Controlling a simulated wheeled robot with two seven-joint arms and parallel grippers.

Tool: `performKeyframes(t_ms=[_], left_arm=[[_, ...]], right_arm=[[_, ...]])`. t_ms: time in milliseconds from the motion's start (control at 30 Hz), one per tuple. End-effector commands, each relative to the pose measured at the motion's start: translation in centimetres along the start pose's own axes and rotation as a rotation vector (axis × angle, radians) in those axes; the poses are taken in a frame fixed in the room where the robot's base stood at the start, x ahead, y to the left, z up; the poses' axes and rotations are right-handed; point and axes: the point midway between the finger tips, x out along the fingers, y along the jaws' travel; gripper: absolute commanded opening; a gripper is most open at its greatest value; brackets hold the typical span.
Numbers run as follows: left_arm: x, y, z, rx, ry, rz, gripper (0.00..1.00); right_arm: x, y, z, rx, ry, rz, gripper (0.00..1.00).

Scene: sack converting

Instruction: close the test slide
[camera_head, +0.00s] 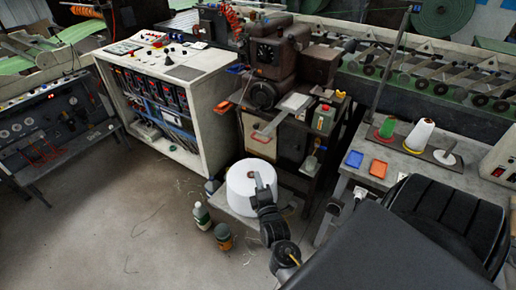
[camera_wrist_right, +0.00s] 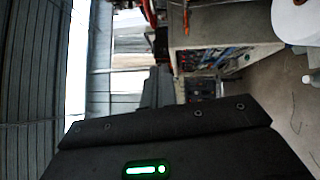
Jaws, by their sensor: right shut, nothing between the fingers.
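No part is plainly marked as the test slide, and I cannot tell which one it is. A dark machine (camera_head: 271,62) stands on a cabinet at the middle back. A red handle (camera_head: 262,137) is on the cabinet's pale front. My right gripper (camera_head: 262,181) is shut and empty, in front of the large white roll (camera_head: 241,192) in the picture. I cannot tell whether it touches the roll. The right wrist view shows a dark panel with a green light (camera_wrist_right: 146,169), and no fingertips. My left gripper is not in view.
A control cabinet (camera_head: 221,110) stands left of the machine. A bench (camera_head: 405,163) with thread cones and trays is at the right. Open floor lies at the lower left.

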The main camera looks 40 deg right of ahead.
Motion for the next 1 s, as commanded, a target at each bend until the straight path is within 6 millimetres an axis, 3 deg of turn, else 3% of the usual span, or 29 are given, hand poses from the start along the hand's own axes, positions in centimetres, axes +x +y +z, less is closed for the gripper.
performKeyframes(t_ms=[267, 767, 1000], left_arm=[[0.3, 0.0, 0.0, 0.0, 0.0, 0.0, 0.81], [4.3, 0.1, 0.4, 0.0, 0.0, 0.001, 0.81], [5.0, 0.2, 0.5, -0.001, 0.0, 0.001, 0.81]], right_arm=[[0.8, 0.5, 0.4, -0.019, -0.012, 0.015, 0.0], [10.0, 0.3, 0.3, -0.015, -0.01, 0.016, 0.0], [12.2, 0.6, 2.5, -0.018, -0.009, 0.014, 0.0]])
